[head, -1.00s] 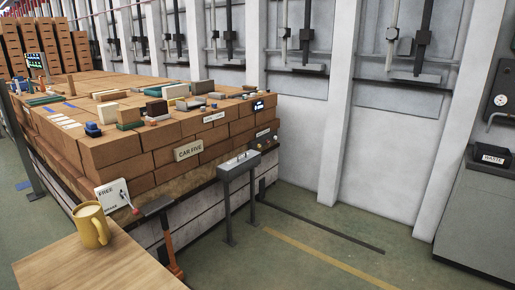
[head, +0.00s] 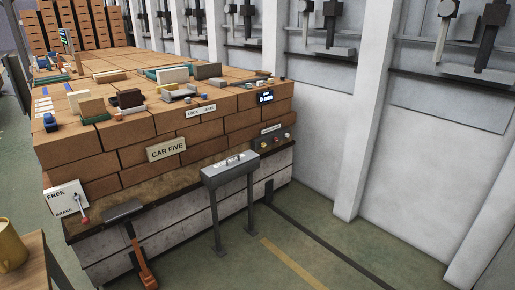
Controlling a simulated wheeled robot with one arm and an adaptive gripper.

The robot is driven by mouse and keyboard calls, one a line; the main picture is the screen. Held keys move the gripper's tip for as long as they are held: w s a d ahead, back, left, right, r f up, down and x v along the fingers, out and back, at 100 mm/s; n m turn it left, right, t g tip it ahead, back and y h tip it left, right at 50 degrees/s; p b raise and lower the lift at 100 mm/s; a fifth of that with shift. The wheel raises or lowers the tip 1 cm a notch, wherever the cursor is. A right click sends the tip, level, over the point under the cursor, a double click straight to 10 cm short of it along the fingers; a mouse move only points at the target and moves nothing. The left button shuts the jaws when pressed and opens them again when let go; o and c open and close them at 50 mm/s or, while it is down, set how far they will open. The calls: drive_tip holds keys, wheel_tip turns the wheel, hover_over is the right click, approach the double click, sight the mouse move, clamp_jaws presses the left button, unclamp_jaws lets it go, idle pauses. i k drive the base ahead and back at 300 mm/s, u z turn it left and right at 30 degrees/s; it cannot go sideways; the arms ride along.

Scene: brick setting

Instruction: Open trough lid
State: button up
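A narrow grey box on two legs (head: 229,178), which looks like the trough, stands on the floor in front of the brick stack. Its flat top appears closed, with a small light handle or label (head: 235,159) on it. What is inside is hidden. My gripper is not in view.
The brick-loaded car with the "CAR FIVE" sign (head: 166,150) stands behind the box. A mug (head: 10,246) sits on a wooden table at the left edge. The floor on the right is clear.

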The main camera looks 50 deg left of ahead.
sight(234, 160)
drive_tip(key=i, duration=0.2)
drive_tip(key=u, duration=2.25)
drive_tip(key=i, duration=3.05)
drive_tip(key=u, duration=0.8)
